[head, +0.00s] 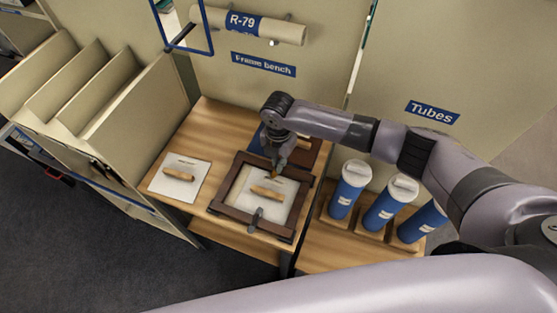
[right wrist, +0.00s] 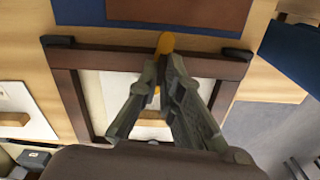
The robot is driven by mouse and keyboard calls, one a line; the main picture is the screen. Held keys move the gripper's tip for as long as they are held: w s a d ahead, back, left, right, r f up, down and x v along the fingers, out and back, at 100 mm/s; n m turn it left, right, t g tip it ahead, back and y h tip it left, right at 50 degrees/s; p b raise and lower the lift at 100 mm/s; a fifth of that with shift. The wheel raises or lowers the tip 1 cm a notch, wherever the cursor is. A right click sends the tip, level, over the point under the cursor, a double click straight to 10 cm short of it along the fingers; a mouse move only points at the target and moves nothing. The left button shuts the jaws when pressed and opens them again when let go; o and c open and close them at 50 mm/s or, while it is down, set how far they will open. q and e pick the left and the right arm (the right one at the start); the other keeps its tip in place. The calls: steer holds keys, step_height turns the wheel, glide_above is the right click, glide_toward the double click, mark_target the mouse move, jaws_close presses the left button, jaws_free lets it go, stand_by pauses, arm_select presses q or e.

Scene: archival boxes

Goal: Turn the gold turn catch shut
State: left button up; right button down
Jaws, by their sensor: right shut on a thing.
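A dark wooden frame (head: 228,185) lies on the bench with a pale sheet inside it, and a tan piece (head: 266,192) rests on the sheet. The gold turn catch (right wrist: 165,43) is at the middle of the frame's far bar in the right wrist view; its rounded end shows beyond the fingertips. My right gripper (right wrist: 163,62) is shut on the catch, reaching down from above. In the head view the right gripper (head: 277,166) hides most of the catch. The catch's exact angle is partly hidden by the fingers. My left gripper is not in view.
Black corner pieces (right wrist: 57,41) sit on the far bar. A grey fitting (head: 257,216) is on the near bar. Blue tubes with white lids (head: 349,187) stand at the right. A white sheet (head: 190,188) lies left of the frame, near tall beige dividers (head: 125,100).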

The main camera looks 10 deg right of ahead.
steer(key=shift+n, duration=0.9)
steer(key=c, duration=1.8)
jaws_free()
steer(key=shift+o, duration=0.2)
steer(key=shift+r, duration=0.1)
step_height(320, 180, up, 12)
